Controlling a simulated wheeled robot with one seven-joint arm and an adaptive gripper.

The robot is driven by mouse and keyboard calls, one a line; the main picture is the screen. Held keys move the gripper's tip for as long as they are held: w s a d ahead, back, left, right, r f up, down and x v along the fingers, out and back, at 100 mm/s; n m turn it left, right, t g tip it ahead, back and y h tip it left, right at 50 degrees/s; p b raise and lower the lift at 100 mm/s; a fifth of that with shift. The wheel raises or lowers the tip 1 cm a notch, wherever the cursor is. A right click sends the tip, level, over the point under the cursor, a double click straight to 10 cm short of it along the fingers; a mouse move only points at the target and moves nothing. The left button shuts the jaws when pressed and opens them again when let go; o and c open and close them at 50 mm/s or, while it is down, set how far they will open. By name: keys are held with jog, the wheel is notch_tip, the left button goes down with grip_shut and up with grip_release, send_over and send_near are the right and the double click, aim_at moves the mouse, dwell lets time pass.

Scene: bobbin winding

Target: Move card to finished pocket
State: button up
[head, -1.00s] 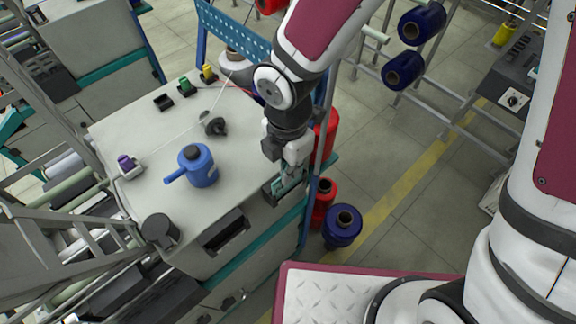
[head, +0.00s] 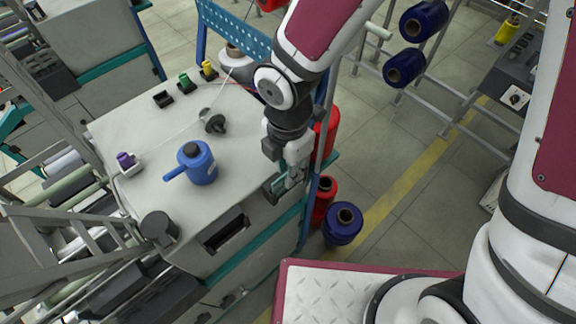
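My gripper (head: 291,172) points down at the right front corner of the grey machine table (head: 150,125). Its fingertips are at a small dark holder (head: 270,191) on the table's edge. A small teal patch (head: 279,183), perhaps the card or part of the pocket, shows at the holder beside the fingers. The fingers and the holder's opening overlap, so I cannot tell whether the card is gripped. A second dark slot (head: 226,232) is in the table's front face to the left. I cannot read any label marking the finished pocket.
A blue oil can (head: 199,163), a dark round part (head: 213,121), a purple bobbin (head: 126,161) and a black cup (head: 160,229) stand on the table. Green (head: 185,82) and yellow (head: 208,70) bobbins are at the back. Red (head: 325,198) and blue (head: 343,224) spools stand right of the table.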

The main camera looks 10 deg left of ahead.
notch_tip(320, 180, up, 8)
jog(key=shift+f, duration=0.25)
dwell(0.5)
